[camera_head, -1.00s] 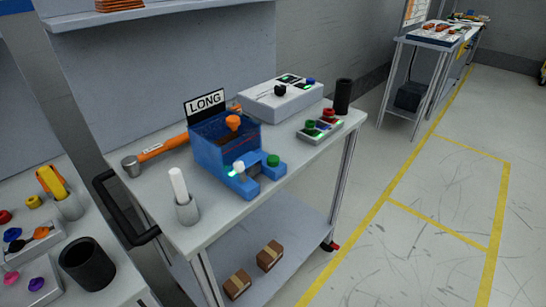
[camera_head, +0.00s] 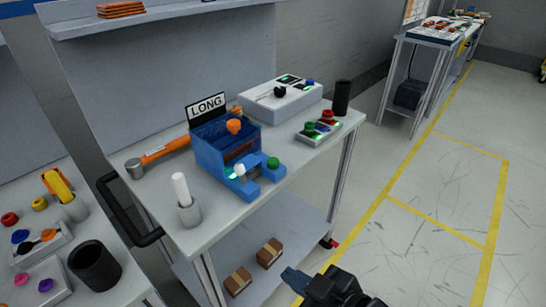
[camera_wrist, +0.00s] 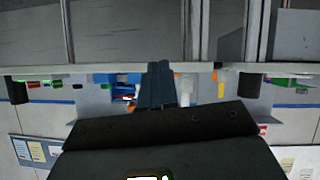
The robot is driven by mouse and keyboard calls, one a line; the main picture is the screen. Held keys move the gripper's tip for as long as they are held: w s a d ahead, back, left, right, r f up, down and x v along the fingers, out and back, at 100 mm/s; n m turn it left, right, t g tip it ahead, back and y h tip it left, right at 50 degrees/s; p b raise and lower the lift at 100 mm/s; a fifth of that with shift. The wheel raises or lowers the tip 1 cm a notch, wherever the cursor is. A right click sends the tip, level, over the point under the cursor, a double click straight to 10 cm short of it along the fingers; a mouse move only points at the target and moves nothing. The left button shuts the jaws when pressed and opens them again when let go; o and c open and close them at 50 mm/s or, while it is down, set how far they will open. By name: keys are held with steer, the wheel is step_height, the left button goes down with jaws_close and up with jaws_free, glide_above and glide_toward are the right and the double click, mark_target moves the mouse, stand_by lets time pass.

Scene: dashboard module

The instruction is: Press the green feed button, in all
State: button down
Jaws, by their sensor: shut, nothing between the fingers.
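A blue machine (camera_head: 215,155) with a "LONG" sign (camera_head: 206,107) stands on the grey cart top. It has an orange knob (camera_head: 233,126), a white knob (camera_head: 240,169) beside a lit green spot, and a green button (camera_head: 273,162) on its front right arm. I see no label naming the feed button. Another green button (camera_head: 310,127) sits on a small box to the right. My gripper (camera_head: 288,274) has blue fingers and is low in front of the cart, apart from the machine. In the wrist view its fingers (camera_wrist: 158,85) are together and empty.
The cart (camera_head: 220,230) also holds a hammer (camera_head: 165,151), a white stick in a cup (camera_head: 188,212), a white control box (camera_head: 281,105) and a black cylinder (camera_head: 342,97). Brown boxes (camera_head: 269,253) lie on its lower shelf. The floor to the right is open.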

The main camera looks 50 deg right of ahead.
steer(key=w+d+r+n, duration=0.1)
steer(key=w+d+r, duration=0.1)
steer(key=w, duration=0.5)
step_height(320, 180, up, 16)
steer(key=n+g+y+p, duration=0.3)
steer(key=n+g+p, duration=0.1)
steer(key=n, duration=0.5)
glide_above(276, 163)
steer(key=shift+r, duration=0.2)
steer(key=shift+f, duration=0.15)
step_height(276, 163, down, 7)
steer(key=b, duration=0.6)
steer(key=shift+f+b, duration=0.15)
steer(key=shift+b, duration=0.15)
steer(key=shift+f+b, duration=0.35)
steer(key=shift+f, duration=0.3)
